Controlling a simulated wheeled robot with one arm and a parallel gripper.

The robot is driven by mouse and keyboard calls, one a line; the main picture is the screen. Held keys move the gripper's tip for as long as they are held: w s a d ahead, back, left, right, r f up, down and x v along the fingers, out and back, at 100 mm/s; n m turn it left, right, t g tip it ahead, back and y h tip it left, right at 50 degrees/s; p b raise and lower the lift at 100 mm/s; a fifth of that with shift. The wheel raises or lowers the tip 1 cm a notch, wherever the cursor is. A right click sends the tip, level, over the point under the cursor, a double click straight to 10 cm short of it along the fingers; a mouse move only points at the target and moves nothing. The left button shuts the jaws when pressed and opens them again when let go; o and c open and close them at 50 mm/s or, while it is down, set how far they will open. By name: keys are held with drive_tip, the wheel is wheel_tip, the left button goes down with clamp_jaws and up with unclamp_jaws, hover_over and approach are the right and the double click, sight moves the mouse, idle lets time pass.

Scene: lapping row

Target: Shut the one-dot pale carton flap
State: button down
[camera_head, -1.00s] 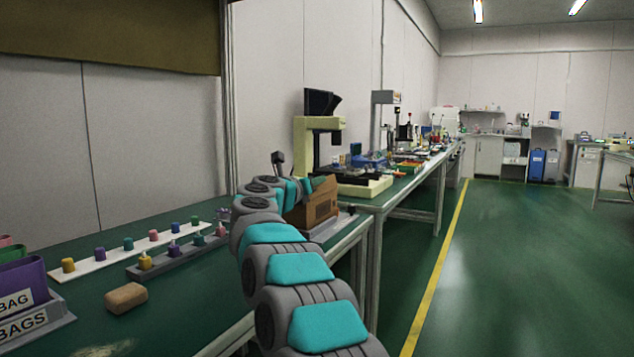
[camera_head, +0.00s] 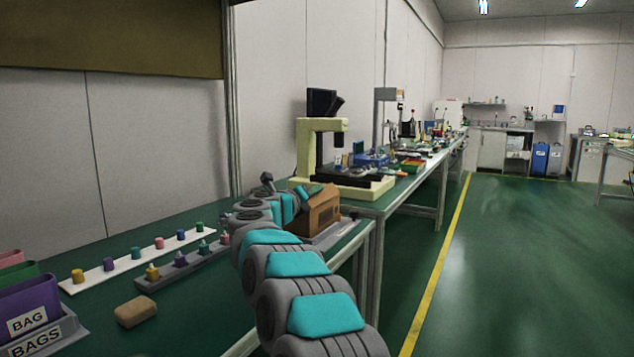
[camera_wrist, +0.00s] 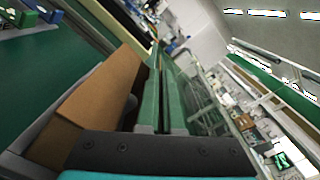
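A brown cardboard carton (camera_head: 322,214) stands at the right end of the near bench, with a flap (camera_head: 325,194) slanting up at its top. In the wrist view a tan carton panel (camera_wrist: 103,85) fills the left side, close beside my fingers. I cannot make out a dot mark or a paler carton. My gripper (camera_wrist: 161,75) shows in the wrist view as two long green fingers side by side, apparently shut with nothing between them. It lies just right of the carton panel there; contact cannot be told. In the head view my arm hides the fingertips and the carton's left side.
A grey tray (camera_head: 345,229) lies under the carton. White (camera_head: 112,267) and grey (camera_head: 146,283) strips with coloured pegs, a tan block (camera_head: 135,311) and bag bins (camera_head: 30,312) are on the bench at left. A cream microscope stand (camera_head: 305,150) stands behind the carton.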

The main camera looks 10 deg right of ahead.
drive_tip(key=shift+w+a+f+n+p, duration=0.1)
drive_tip(key=shift+a+n+p, duration=0.05)
drive_tip(key=shift+n+p, duration=0.4)
drive_tip(key=shift+w+a+f+n+p, duration=0.1)
drive_tip(key=shift+n+p, duration=0.3)
drive_tip(key=shift+n, duration=0.15)
drive_tip(key=shift+f, duration=0.1)
drive_tip(key=c, duration=1.1)
unclamp_jaws()
drive_tip(key=shift+o, duration=0.2)
drive_tip(key=shift+f+b, duration=0.1)
drive_tip(key=shift+b, duration=0.25)
